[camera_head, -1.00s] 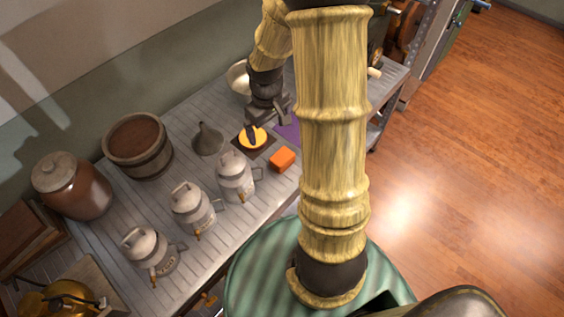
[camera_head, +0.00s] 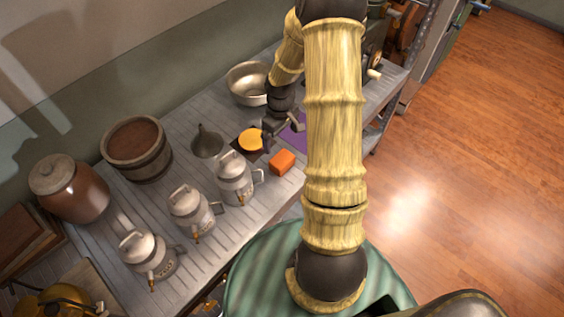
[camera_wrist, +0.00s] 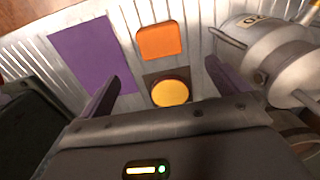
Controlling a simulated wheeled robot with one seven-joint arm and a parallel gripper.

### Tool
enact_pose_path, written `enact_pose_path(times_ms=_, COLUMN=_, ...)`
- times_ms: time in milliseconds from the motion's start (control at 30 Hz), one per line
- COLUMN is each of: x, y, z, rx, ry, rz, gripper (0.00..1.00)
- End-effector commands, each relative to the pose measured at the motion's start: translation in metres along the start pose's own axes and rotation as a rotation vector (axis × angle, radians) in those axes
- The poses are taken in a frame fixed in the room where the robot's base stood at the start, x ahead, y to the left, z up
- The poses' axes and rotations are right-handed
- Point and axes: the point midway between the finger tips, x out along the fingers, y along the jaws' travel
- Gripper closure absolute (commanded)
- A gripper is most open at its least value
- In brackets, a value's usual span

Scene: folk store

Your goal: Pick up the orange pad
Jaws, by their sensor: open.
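The orange pad (camera_head: 282,161) is a small rounded block lying on the slatted metal counter, right of the nearest grey can. It also shows in the wrist view (camera_wrist: 159,41), at top centre, beyond the yellow disc. My gripper (camera_head: 281,131) is open and empty, above the counter just behind the pad and apart from it. In the wrist view its fingers (camera_wrist: 160,83) are spread to either side of the yellow disc, with the pad ahead of them.
The yellow disc (camera_head: 251,139) on a dark brown square and a purple mat (camera_head: 294,137) lie close to the pad. A grey can (camera_head: 235,178) stands beside it. A funnel (camera_head: 208,143) and metal bowl (camera_head: 247,84) are farther back.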

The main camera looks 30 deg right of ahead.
Motion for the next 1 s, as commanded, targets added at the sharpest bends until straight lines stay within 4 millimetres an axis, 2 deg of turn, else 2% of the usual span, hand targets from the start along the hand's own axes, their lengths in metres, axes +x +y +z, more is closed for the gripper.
enact_pose_path(times_ms=100, x=0.022, y=-0.001, z=0.000, rx=-0.001, ry=-0.003, rz=-0.003, gripper=0.00)
enact_pose_path(times_ms=400, x=0.069, y=-0.001, z=0.000, rx=0.000, ry=-0.002, rz=-0.001, gripper=0.00)
enact_pose_path(times_ms=533, x=0.076, y=0.000, z=0.000, rx=0.000, ry=0.000, rz=0.000, gripper=0.00)
enact_pose_path(times_ms=867, x=0.078, y=0.000, z=0.000, rx=0.000, ry=0.000, rz=0.000, gripper=0.00)
enact_pose_path(times_ms=1000, x=0.088, y=-0.001, z=0.002, rx=-0.001, ry=-0.002, rz=-0.001, gripper=0.00)
